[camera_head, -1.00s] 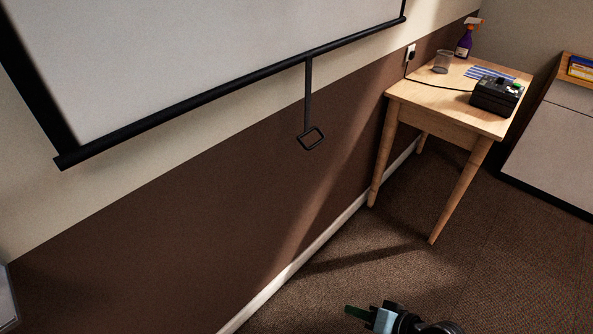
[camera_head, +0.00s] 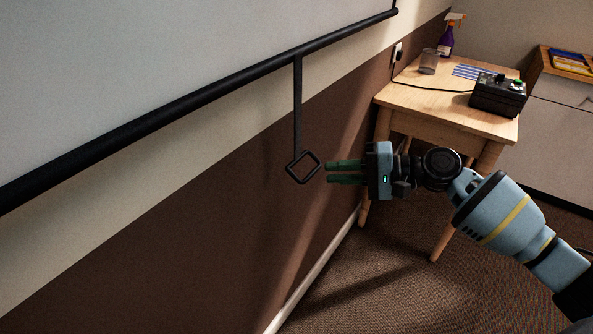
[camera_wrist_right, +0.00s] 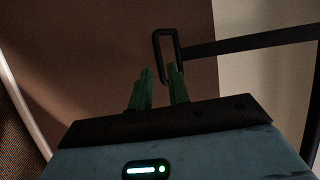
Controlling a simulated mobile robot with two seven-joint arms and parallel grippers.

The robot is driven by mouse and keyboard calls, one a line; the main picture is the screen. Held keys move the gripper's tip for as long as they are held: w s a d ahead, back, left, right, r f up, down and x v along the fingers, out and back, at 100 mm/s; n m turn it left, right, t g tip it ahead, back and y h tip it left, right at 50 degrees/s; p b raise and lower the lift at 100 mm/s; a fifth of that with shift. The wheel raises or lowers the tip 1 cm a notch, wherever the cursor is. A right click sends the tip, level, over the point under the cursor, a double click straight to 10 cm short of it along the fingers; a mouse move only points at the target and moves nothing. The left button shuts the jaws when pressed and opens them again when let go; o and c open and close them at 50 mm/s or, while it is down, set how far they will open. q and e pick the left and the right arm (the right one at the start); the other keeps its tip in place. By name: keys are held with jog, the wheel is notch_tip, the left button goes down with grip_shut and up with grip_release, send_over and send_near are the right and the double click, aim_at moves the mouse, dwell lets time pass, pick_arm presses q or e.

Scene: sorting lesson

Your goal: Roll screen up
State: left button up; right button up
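The white projection screen (camera_head: 130,70) hangs on the wall at the left, with a black bar (camera_head: 190,98) along its lower edge. A black strap (camera_head: 297,105) hangs from the bar and ends in a black diamond-shaped pull handle (camera_head: 290,168). My right gripper (camera_head: 328,172) points left at the handle, its green fingers parted and the tips close to the handle's right corner. My left gripper is not in view.
A wooden table (camera_head: 420,102) stands right of the screen, behind my right arm. It bears a black device (camera_head: 497,96), a cup (camera_head: 429,62) and a purple spray bottle (camera_head: 446,42). A cabinet (camera_head: 560,140) stands at the far right.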

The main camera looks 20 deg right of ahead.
jog(key=shift+a, duration=0.25)
jog(key=x, duration=0.7)
jog(key=shift+w+a, duration=0.1)
jog(key=shift+w, duration=0.05)
jog(key=shift+c, duration=0.4)
grip_shut()
